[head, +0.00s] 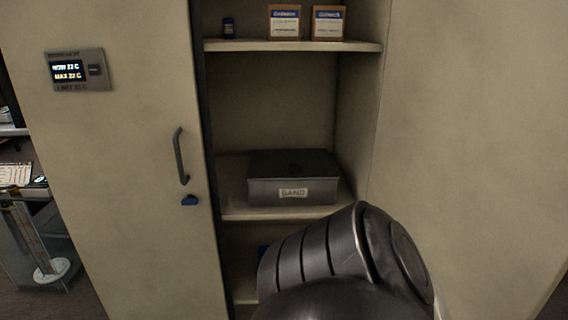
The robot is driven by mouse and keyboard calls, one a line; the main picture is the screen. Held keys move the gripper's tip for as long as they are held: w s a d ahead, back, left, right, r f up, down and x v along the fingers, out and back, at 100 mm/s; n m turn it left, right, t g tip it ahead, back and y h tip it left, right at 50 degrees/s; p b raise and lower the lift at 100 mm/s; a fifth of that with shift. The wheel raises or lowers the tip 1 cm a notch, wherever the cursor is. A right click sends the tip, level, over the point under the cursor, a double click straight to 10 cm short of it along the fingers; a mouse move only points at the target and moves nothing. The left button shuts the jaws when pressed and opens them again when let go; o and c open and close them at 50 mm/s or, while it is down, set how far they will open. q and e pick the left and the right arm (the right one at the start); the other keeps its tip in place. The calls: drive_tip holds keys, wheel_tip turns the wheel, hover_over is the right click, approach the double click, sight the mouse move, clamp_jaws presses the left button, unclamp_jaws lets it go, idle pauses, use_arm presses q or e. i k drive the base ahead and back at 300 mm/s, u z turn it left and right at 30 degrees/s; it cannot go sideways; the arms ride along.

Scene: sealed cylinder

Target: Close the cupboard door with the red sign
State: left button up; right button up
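A beige cupboard stands in front of me in the head view. Its left door (130,220) has a dark vertical handle, a blue lock piece below it and a temperature display. Right of this door the cupboard is open and its shelves show. A wide plain beige panel (470,130) borders the opening on the right. I cannot tell for sure whether it is an open door. No red sign shows. A dark rounded part of my arm covers the lower middle. Neither gripper is in view.
The middle shelf (238,208) holds a grey metal box (292,178) labelled "SAND". At the far left stands a clear-sided unit with a white-based instrument (51,270).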

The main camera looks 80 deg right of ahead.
sight(470, 154)
drive_tip(key=k, duration=2.25)
drive_tip(key=z, duration=1.45)
drive_tip(key=i, duration=0.5)
drive_tip(key=z, duration=0.05)
